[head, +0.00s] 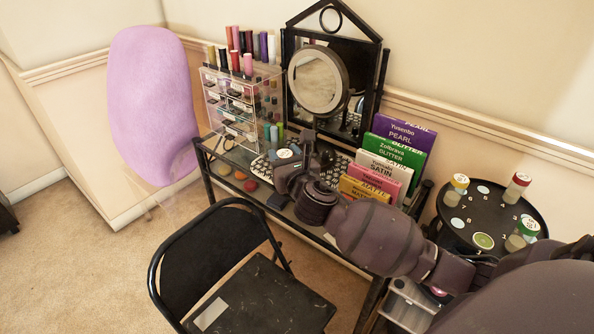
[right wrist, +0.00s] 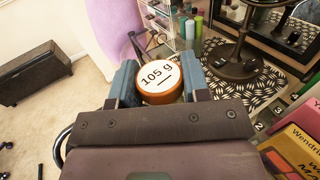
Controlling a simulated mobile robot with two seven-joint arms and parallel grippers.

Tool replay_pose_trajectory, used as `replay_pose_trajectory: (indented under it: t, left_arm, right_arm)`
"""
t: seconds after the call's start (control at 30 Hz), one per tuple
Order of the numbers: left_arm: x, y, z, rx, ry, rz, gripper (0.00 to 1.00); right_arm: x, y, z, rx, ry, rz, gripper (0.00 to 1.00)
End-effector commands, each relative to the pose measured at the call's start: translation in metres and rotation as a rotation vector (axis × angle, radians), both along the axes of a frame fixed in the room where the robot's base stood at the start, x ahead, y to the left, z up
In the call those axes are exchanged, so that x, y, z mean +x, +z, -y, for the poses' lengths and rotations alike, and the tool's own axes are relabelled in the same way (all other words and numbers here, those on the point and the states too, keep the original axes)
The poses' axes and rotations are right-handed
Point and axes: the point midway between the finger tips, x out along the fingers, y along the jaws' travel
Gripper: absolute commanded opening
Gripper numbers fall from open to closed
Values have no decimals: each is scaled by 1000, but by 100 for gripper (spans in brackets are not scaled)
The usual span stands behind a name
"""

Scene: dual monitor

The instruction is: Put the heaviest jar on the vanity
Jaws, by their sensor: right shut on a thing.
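My right gripper (right wrist: 158,84) is shut on a jar (right wrist: 160,78) with an orange-brown rim and a white lid label reading "105 g". Its fingers are on both sides of the jar. In the head view the jar's pale lid (head: 284,154) shows at the end of my right arm, over the vanity (head: 207,184). The vanity is a black-framed table with a mirror (head: 318,80). I cannot tell whether the jar touches its top. My left gripper is not in view.
A clear drawer organizer (head: 228,105) stands on the vanity's left, and a row of coloured palettes (head: 395,150) on its right. A patterned mat (right wrist: 250,88) lies under the mirror stand. A black folding chair (head: 215,245) stands in front. Carpet is clear at left.

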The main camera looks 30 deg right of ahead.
Motion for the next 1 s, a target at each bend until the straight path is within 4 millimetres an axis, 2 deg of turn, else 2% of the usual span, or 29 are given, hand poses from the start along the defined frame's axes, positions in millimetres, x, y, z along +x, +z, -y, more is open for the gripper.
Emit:
replay_pose_trajectory:
  t: [0.03,0.1,0.3,0.47,0.57,0.9,1.0]
  left_arm:
    - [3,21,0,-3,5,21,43]
    - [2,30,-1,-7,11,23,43]
    - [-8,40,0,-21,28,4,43]
    - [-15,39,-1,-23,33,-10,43]
    - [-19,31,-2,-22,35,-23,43]
    - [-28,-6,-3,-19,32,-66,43]
    - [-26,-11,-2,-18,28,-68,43]
  right_arm:
    - [10,31,15,-4,-26,18,18]
    - [22,42,34,-2,-58,14,18]
    - [43,62,78,-1,-132,5,18]
    - [50,66,95,-1,-162,2,18]
    - [51,56,99,1,-169,-3,18]
    - [51,-21,98,1,-168,-10,18]
    - [51,-43,98,0,-169,-11,18]
